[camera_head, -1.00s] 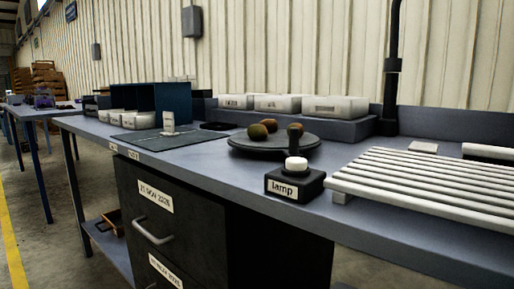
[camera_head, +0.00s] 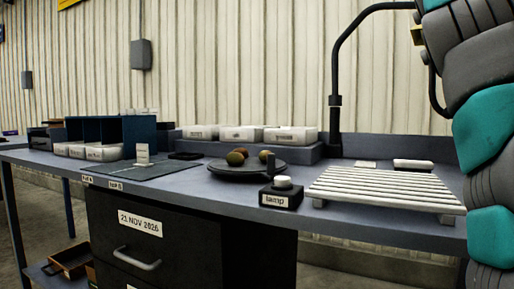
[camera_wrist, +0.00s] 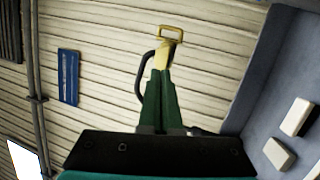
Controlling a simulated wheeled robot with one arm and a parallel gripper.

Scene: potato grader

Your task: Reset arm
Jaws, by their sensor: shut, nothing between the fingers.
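My gripper (camera_wrist: 168,45) shows in the wrist view, with its green fingers together and nothing between them. It is in the air, with the ribbed wall behind it, apart from the bench things. In the head view my grey and teal arm stands along the right edge, and the gripper itself cannot be made out clearly there. The workbench (camera_head: 395,232) runs across the head view below and to the left of the arm.
A slatted white rack (camera_head: 385,188) stands at the bench's right. Left of it are a lamp button box (camera_head: 281,196) and a round dark plate (camera_head: 236,172) with several potatoes. White bins (camera_head: 245,133) line the back. A black lamp post (camera_head: 335,110) rises behind.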

